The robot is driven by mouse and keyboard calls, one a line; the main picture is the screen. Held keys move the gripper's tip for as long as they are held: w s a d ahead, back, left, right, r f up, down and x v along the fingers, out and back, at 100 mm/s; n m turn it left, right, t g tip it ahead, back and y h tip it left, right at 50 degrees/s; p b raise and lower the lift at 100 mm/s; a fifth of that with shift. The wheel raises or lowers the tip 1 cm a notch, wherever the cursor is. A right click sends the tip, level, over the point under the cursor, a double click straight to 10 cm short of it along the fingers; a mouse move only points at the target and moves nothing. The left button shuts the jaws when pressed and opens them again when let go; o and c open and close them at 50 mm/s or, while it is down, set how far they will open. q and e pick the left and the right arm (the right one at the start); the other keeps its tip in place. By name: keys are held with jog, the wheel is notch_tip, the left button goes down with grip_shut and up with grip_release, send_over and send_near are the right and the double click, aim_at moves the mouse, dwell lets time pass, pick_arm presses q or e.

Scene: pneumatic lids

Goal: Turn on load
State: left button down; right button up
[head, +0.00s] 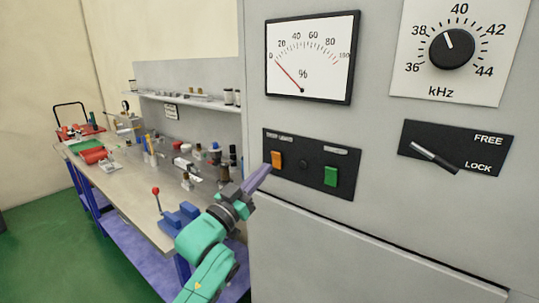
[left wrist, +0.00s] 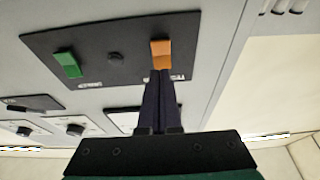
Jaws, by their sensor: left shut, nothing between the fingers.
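A dark switch panel (head: 306,166) on the grey cabinet carries an orange rocker switch (head: 276,159) at its left and a green rocker switch (head: 331,176) at its right. A small dark round part sits between them. My left gripper (head: 266,169) is shut and empty, with its tips close to the orange switch. In the left wrist view, the shut fingers (left wrist: 162,75) point at the orange switch (left wrist: 160,54), at or almost at its edge; I cannot tell if they touch. The green switch (left wrist: 67,65) is clear of the fingers. My right gripper is out of view.
Above the panel is a percent meter (head: 310,60) with its needle near 0. To the right are a kHz knob (head: 452,48) and a FREE/LOCK lever (head: 435,157). A cluttered workbench (head: 130,190) stands at the left. The cabinet front around the panel is clear.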

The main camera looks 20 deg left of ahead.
aim_at(276, 156)
pick_arm(q)
jog(key=p+x, duration=0.1)
jog(key=x, duration=0.1)
jog(key=shift+w+r, duration=0.2)
jog(key=shift+w, duration=0.15)
jog(key=shift+w+d, duration=0.15)
jog(key=shift+w, duration=0.15)
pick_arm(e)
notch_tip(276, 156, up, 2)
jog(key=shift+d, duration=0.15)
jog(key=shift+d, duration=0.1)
pick_arm(q)
jog(key=shift+w+r, duration=0.1)
jog(key=shift+r, duration=0.15)
jog(key=shift+f, duration=0.1)
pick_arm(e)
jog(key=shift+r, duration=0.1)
